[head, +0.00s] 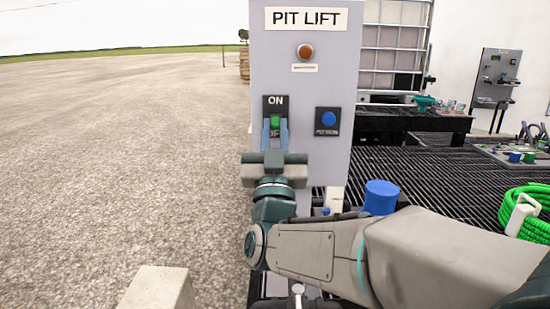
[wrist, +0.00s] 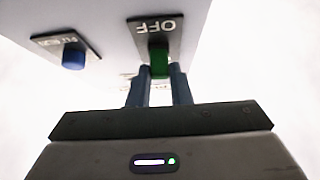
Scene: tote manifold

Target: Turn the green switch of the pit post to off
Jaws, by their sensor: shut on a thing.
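The pit post is a grey panel (head: 325,165) labelled PIT LIFT in the head view. Its green switch (head: 275,123) sits on a black plate with ON above; the lower label is partly covered by my fingers. My gripper (head: 275,135) reaches up to the switch from below, with its two blue fingers on either side of it. In the wrist view the green switch (wrist: 159,62) stands between the fingertips of my gripper (wrist: 159,72), below the OFF label on the plate (wrist: 158,30). The jaws are closed on the switch. The lever's exact tilt is hard to tell.
A blue button (head: 328,119) is right of the switch, also in the wrist view (wrist: 73,60). A brown-red lamp (head: 305,51) is above. A blue cylinder (head: 381,197), a green hose (head: 528,212) and a dark slatted deck (head: 430,175) lie right. Open gravel (head: 120,150) lies left.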

